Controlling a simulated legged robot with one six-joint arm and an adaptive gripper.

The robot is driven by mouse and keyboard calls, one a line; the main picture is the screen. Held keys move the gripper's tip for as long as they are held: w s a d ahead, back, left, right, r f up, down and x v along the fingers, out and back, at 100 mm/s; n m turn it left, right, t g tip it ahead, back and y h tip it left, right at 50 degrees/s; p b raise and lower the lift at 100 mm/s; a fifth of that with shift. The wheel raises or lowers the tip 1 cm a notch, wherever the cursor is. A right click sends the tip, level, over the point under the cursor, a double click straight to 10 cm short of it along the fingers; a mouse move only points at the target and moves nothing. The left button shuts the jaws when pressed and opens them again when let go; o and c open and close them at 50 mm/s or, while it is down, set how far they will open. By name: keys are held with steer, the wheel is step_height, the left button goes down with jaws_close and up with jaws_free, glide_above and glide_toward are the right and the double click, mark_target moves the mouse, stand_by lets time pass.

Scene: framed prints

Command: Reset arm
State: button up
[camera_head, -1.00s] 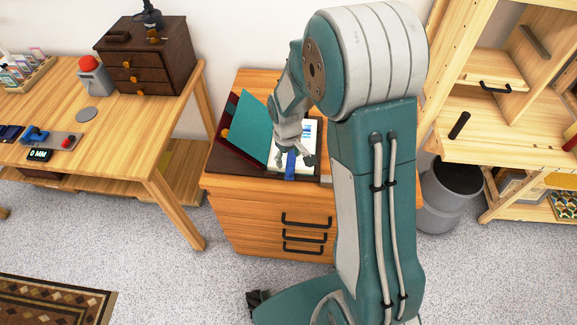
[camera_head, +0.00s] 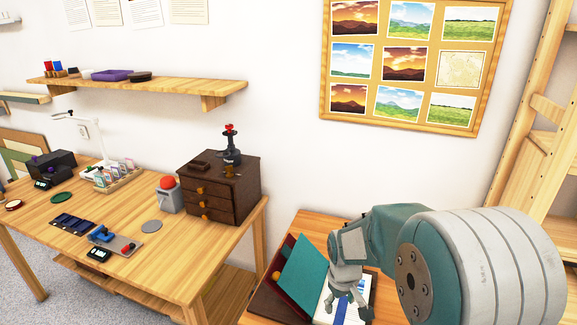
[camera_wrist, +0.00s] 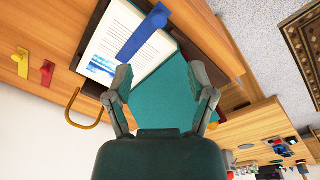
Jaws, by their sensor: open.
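My gripper (camera_head: 349,306) is above the small wooden cabinet at the lower right of the head view, pointing down. In the wrist view my gripper (camera_wrist: 160,78) has its two fingers spread with nothing between them. Beyond the fingers lies an opened dark case with a teal panel (camera_wrist: 165,100) and a white printed page (camera_wrist: 116,42). A blue strip (camera_wrist: 143,32) lies across the page, apart from the fingers. In the head view the teal panel (camera_head: 303,268) leans open left of my gripper, which partly hides the page.
A wooden desk (camera_head: 130,262) with a dark drawer box (camera_head: 236,192) stands to the left. A board of landscape prints (camera_head: 410,60) hangs on the wall. A wooden shelf unit (camera_head: 550,140) rises at right. In the wrist view, yellow and red tags (camera_wrist: 47,72) lie beside the case.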

steer(key=s+r+m+t, duration=0.4)
steer(key=s+r+t, duration=0.1)
steer(key=s+r, duration=1.3)
steer(key=shift+s+d+r, duration=0.2)
steer(key=shift+s+r, duration=0.1)
steer(key=shift+s, duration=0.85)
